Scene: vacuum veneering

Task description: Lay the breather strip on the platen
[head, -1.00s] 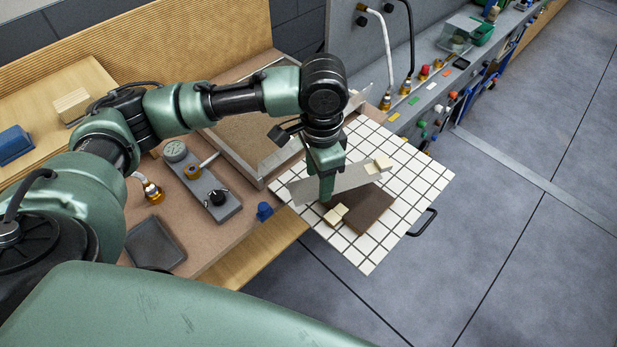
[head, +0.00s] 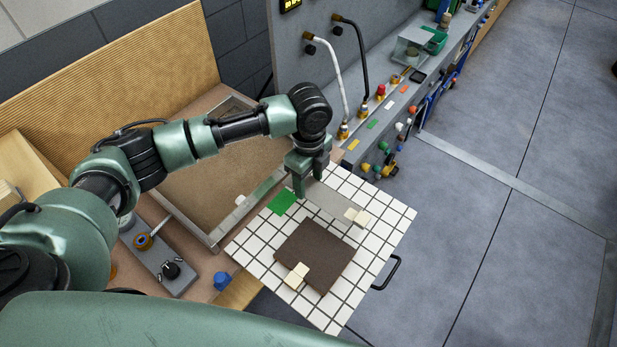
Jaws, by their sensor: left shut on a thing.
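The platen (head: 330,313) is a white board with a dark grid, jutting out at the front of the bench. The breather strip (head: 333,203) is a flat grey band near the platen's far edge. My left gripper (head: 308,184) is shut on the strip's left part, fingers pointing down. The strip looks level and close to the platen; I cannot tell whether it touches. A brown panel (head: 315,252) lies on the platen. One cream block (head: 297,275) sits at its near corner, another (head: 357,216) by the strip's right end. My right gripper is out of view.
A green patch (head: 282,201) shows on the platen left of the strip. A framed bed (head: 205,190) lies behind my left arm. A black handle (head: 388,274) sticks out at the platen's right. A grey shelf with hoses and valves (head: 365,125) stands behind.

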